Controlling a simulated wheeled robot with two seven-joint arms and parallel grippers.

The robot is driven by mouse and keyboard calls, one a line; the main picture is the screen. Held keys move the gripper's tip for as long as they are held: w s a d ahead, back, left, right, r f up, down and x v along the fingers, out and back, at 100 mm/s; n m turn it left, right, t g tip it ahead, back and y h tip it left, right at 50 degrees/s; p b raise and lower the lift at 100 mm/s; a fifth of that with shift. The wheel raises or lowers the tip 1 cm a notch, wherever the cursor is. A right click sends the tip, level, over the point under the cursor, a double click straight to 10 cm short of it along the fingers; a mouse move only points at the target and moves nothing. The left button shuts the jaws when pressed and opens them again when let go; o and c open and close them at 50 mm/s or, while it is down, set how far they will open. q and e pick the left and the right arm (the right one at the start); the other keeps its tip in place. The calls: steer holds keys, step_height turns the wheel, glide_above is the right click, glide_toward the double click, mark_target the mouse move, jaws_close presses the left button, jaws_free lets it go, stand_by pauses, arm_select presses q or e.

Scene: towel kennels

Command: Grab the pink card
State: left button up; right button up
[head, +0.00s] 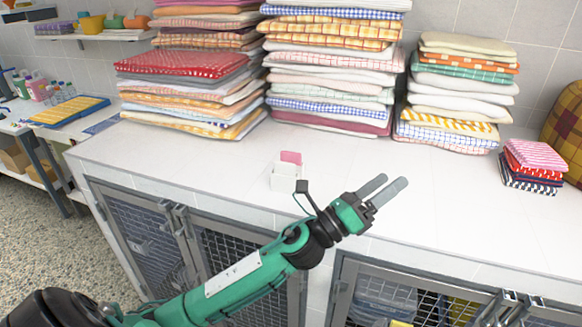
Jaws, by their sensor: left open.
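The pink card (291,157) stands upright in a small white holder (284,181) on the white countertop, with its upper part showing above the rim. The lower part of the card is hidden inside the holder. My left gripper (388,186) is open and empty, to the right of the holder and over the front part of the counter. Its two grey fingers point to the upper right, away from the card. My right gripper is not in view.
Tall stacks of folded towels (330,75) line the back of the white counter (200,165), with a small stack (533,167) at the right. Mesh kennel doors (150,235) are below the front edge. The counter around the holder is clear.

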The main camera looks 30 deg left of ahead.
arm_select(q)
steer(key=d+r+m+g+h, duration=0.2)
steer(key=d+m+g+h, duration=0.35)
steer(key=m, duration=0.85)
steer(key=m+g+y, duration=1)
steer(key=m+y, duration=1)
glide_toward(290, 153)
steer(key=p+x, duration=0.1)
steer(key=x, duration=0.3)
steer(key=shift+f+p, duration=0.2)
steer(key=shift+p, duration=0.15)
steer(key=shift+w+f+p, duration=0.2)
steer(key=shift+f+p, duration=0.2)
steer(key=shift+f, duration=0.05)
steer(key=p+x, duration=0.1)
steer(key=x, duration=0.2)
steer(key=shift+w+f, duration=0.15)
steer(key=shift+w+a+f, duration=0.1)
steer(key=shift+w+f, duration=0.05)
steer(key=shift+f, duration=0.25)
